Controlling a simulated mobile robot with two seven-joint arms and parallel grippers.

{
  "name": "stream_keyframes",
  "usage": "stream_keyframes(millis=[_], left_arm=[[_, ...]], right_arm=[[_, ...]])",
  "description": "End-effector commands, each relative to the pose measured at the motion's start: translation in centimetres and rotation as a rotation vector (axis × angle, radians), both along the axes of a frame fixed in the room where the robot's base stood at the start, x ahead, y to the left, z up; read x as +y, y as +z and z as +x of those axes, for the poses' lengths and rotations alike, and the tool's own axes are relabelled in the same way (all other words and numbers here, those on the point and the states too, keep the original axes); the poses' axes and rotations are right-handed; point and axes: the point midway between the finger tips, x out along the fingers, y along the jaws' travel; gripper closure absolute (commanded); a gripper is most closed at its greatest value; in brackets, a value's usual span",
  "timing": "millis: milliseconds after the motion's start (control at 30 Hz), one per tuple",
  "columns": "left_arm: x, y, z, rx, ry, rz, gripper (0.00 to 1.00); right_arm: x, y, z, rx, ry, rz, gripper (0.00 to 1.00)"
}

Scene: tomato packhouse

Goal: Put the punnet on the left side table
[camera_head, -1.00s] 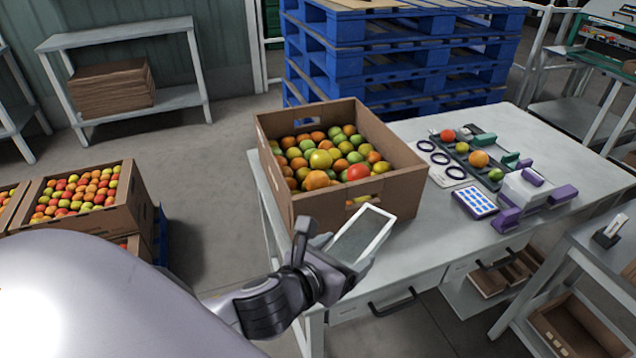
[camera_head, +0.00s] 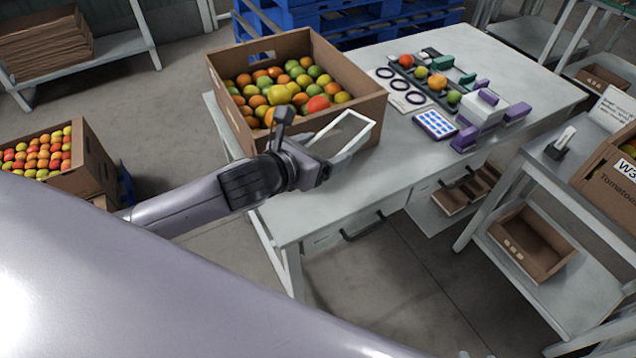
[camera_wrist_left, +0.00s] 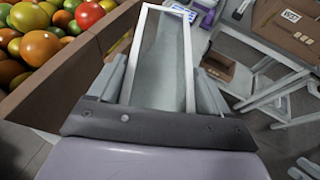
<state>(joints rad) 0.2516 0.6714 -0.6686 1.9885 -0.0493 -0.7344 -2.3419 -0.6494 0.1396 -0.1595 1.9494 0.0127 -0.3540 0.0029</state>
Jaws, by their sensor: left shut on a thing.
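The punnet (camera_head: 346,133) is a clear, shallow tray with a white rim. My left gripper (camera_head: 338,152) is shut on it and holds it tilted in front of the tomato box, over the grey worktable (camera_head: 300,215). In the left wrist view the punnet (camera_wrist_left: 165,65) lies between the two fingers of the gripper (camera_wrist_left: 162,92) and looks empty. A grey two-level table (camera_head: 125,65) stands at the upper left, its top cut off by the frame. I cannot tell for sure which table is the left side table. My right gripper is not in view.
An open cardboard box (camera_head: 365,100) of tomatoes stands close behind the punnet. A tomato tray, a blue-keyed pad (camera_head: 435,124) and a purple-and-white device (camera_head: 482,112) lie farther right. Another grey table (camera_head: 545,165) stands at right. The worktable's near side is clear.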

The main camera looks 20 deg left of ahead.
Motion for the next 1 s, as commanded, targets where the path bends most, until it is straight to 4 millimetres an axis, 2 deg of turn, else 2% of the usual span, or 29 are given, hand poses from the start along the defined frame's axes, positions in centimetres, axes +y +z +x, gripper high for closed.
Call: stream_keyframes(millis=[33, 100, 300, 467, 733, 1000], left_arm=[[0.0, -1.8, -0.1, 0.006, 0.003, -0.003, 0.50], [0.0, -3.7, -0.1, 0.005, 0.002, -0.002, 0.50], [0.0, -7.6, -0.1, 0.002, 0.002, -0.002, 0.50], [0.0, -8.7, 0.0, -0.002, 0.000, -0.001, 0.50], [0.0, -12.5, 0.0, -0.001, 0.001, -0.001, 0.50], [0.0, -12.8, 0.0, -0.002, -0.001, 0.001, 0.50]], right_arm=[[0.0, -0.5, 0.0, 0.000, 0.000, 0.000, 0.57], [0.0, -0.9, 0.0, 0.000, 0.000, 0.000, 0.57], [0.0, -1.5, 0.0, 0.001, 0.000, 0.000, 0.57], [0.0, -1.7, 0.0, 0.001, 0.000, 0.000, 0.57], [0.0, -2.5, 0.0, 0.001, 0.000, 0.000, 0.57], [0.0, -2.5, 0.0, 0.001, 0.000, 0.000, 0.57]])
